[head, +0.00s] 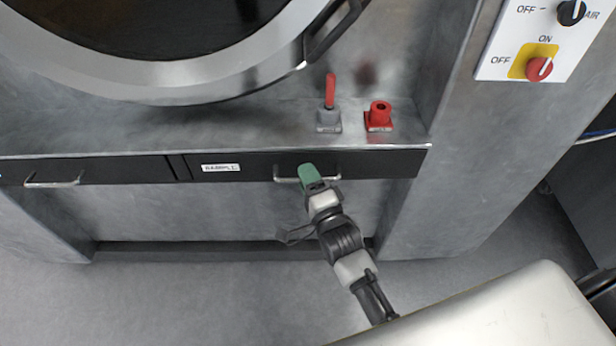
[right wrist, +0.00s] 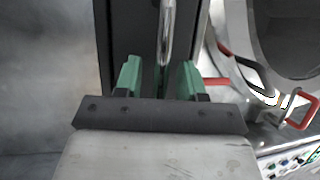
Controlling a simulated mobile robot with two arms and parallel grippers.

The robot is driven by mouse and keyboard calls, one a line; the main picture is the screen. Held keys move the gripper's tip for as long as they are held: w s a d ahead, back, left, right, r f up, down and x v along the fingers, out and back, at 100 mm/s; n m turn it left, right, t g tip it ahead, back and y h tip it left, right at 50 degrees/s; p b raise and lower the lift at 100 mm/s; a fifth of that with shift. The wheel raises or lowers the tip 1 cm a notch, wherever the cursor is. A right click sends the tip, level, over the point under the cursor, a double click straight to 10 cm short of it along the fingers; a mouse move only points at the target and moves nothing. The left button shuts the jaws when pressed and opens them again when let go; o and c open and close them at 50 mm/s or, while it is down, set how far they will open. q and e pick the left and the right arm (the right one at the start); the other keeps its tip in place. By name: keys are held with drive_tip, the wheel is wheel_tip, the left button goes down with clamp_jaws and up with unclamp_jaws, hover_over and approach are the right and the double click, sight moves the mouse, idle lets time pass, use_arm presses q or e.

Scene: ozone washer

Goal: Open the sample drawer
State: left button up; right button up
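The sample drawer (head: 250,167) is a black front with a white "SAMPLE" label (head: 220,168). It looks flush with the washer front, so it appears shut. Its metal bar handle (head: 284,180) shows at the green fingertips of my right gripper (head: 308,175) in the head view. In the right wrist view, the handle (right wrist: 167,35) runs up between the two green fingers of the right gripper (right wrist: 159,78). The fingers are apart, with a gap on each side of the bar. I cannot tell how deep the bar sits between them. My left gripper is in neither view.
Another black drawer (head: 100,172) with its own handle (head: 54,182) is at the left. Above the ledge are a red lever (head: 330,92), a red knob (head: 379,114) and the round door rim (head: 180,82). A switch panel (head: 545,35) is at upper right. Floor in front is clear.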

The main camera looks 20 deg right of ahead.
clamp_jaws()
drive_tip(key=shift+s, duration=0.15)
drive_tip(key=shift+s+a, duration=0.1)
drive_tip(key=shift+s, duration=0.1)
drive_tip(key=s+a+p, duration=0.4)
drive_tip(key=s+p, duration=0.1)
drive_tip(key=s, duration=0.9)
drive_tip(key=shift+s+p, duration=0.3)
drive_tip(key=shift+s, duration=0.1)
drive_tip(key=shift+a, duration=0.1)
